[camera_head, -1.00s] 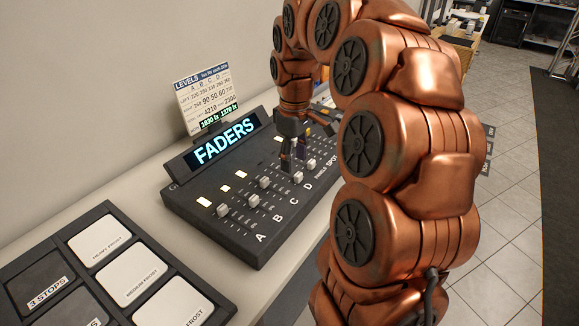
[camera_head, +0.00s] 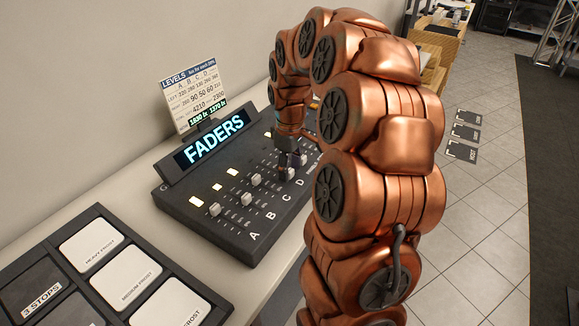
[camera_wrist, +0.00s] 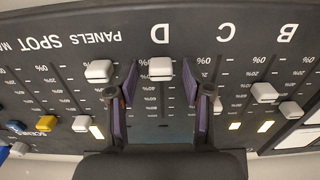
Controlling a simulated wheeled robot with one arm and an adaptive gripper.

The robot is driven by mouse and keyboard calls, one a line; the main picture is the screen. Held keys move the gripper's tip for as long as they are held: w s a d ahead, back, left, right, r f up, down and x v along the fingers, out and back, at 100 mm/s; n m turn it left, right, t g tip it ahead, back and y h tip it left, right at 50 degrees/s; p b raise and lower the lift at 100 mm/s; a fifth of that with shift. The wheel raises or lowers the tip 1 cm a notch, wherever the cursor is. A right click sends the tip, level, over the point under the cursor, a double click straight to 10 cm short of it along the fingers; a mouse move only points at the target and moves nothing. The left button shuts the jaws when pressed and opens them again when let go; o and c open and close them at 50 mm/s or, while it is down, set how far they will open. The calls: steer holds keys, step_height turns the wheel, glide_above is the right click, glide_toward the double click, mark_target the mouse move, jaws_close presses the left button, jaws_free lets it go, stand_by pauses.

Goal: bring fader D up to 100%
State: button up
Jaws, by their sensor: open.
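The fader console (camera_head: 165,197) lies on the counter with its FADERS display lit. In the wrist view the console is upside down, with the 0% marks at the top. Fader D's pale knob (camera_wrist: 160,68) sits near the 0% end of its slot, in line with the letter D. My gripper (camera_wrist: 160,82) is open, with one purple-padded finger on each side of that knob and a gap on both sides. In the head view my gripper (camera_head: 291,162) is down at the D column, partly covering it; the D knob (camera_head: 286,174) shows just below the fingers.
The C knob (camera_wrist: 217,106) and the PANELS knob (camera_wrist: 98,71) stand on either side, close outside my fingers. A levels card (camera_head: 196,98) stands behind the display. A tray of frost filters (camera_head: 92,247) lies at the front left.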

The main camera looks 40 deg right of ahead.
steer(key=shift+f, duration=0.15)
jaws_close()
stand_by(0.4)
